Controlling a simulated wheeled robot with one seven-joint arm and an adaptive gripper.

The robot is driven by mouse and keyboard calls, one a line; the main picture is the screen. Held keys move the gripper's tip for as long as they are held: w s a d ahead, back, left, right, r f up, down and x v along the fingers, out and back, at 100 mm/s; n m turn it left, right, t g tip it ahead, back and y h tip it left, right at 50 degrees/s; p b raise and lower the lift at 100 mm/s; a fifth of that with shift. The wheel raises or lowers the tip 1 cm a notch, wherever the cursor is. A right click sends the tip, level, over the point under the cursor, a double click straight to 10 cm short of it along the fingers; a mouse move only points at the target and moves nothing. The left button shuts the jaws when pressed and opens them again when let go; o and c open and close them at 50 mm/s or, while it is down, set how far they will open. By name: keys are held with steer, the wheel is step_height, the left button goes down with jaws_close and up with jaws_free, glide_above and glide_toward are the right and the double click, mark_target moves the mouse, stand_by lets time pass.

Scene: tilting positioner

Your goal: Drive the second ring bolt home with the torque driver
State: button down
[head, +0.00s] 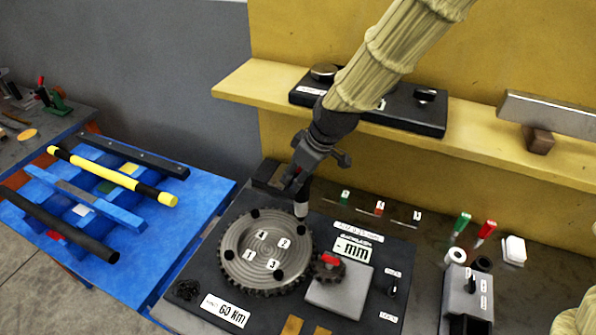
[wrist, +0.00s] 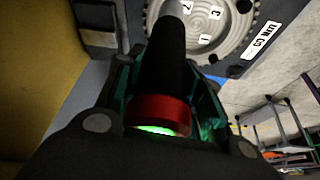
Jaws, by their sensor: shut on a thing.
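My gripper (head: 297,184) is shut on the torque driver, over the upper right rim of the toothed ring (head: 236,275). In the wrist view, the driver (wrist: 166,72) is a black cylinder with a red collar (wrist: 160,112) and a lit green ring, between my fingers (wrist: 118,90). Its grey tip (head: 301,208) points down at the second bolt (head: 299,226), near label 2. I cannot tell whether the tip touches the bolt. Other black bolts sit near labels 4 (head: 255,213), 1 (head: 229,254) and 3 (head: 278,274).
A small pinion with a red mark (head: 328,268) stands right of the ring, beside a grey block (head: 340,292). The yellow shelf (head: 240,84) runs behind my arm. A blue table (head: 215,188) with bars is at left. Red and green tools (head: 484,233) stand at right.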

steer(key=shift+w+f+b, duration=0.2)
steer(key=shift+w+f, duration=0.05)
steer(key=shift+f, duration=0.3)
steer(key=shift+w+f+b, duration=0.2)
steer(key=shift+w+f, duration=0.05)
steer(key=shift+f, duration=0.6)
steer(key=shift+s+f+b, duration=0.3)
steer(key=shift+f+b, duration=0.05)
steer(key=shift+b, duration=0.3)
steer(key=shift+w+f, duration=0.2)
steer(key=shift+f, duration=0.6)
steer(key=shift+s+r, duration=0.1)
steer(key=shift+s, duration=0.1)
steer(key=shift+f, duration=0.55)
stand_by(1.1)
steer(key=shift+f, duration=0.15)
stand_by(0.7)
